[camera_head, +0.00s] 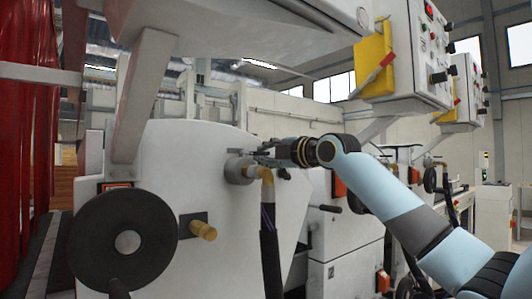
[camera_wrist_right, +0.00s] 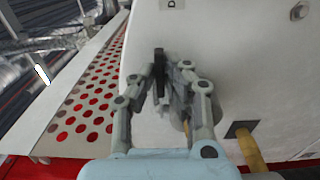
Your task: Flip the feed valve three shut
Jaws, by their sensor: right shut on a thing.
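My right gripper (camera_head: 266,155) reaches in from the right to the white machine panel, just above a pipe fitting. In the right wrist view its two fingers (camera_wrist_right: 164,88) close around a dark, narrow valve handle (camera_wrist_right: 159,62) that stands out against the panel. The handle's lower part is hidden between the fingers. In the head view the fitting (camera_head: 238,170) is a round grey-and-tan piece joined to a brass elbow with a dark hose. The handle's exact angle is hard to judge. My left gripper is not in view.
A large black handwheel (camera_head: 92,246) and a brass knob (camera_head: 204,231) are on the panel at the lower left. Control boxes (camera_head: 412,55) hang at the upper right. A white strip with red-filled holes (camera_wrist_right: 97,88) runs beside the panel in the wrist view.

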